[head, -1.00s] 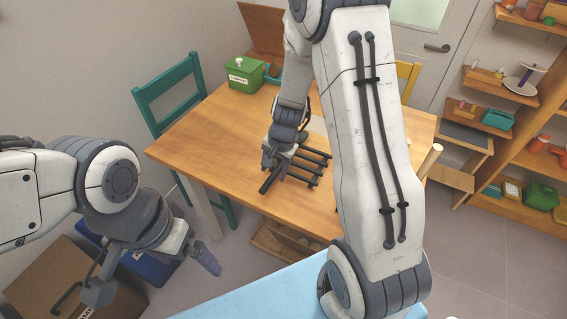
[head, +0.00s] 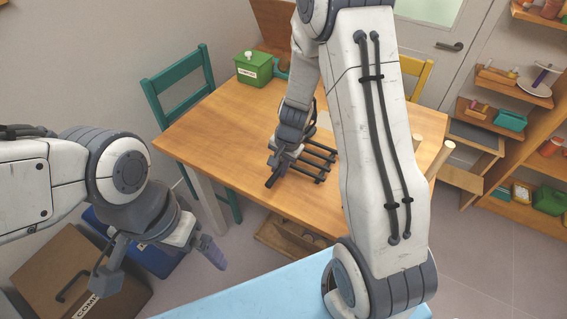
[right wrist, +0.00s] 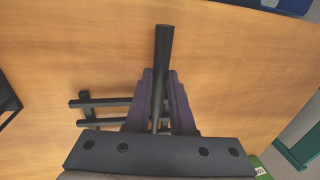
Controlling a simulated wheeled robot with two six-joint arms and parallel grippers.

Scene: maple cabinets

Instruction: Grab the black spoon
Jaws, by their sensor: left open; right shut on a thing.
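The black spoon (right wrist: 164,45) shows as a dark straight handle in the right wrist view, running up between the fingers and out past their tips. My right gripper (right wrist: 161,88) is shut on it, over the wooden table. The spoon's other end is hidden behind the gripper body. In the head view the handle (head: 273,180) sticks out below my right gripper (head: 278,163), next to a black slatted rack (head: 319,161). I cannot tell whether the spoon still touches the rack or table. My left gripper (head: 157,268) is open and empty, off the table's left front side.
The wooden table (head: 210,130) has free room left of the rack. A green box (head: 253,68) stands at its back left corner. A teal chair (head: 178,90) and a yellow chair (head: 416,72) stand by the table. A light blue surface (head: 250,295) lies in front.

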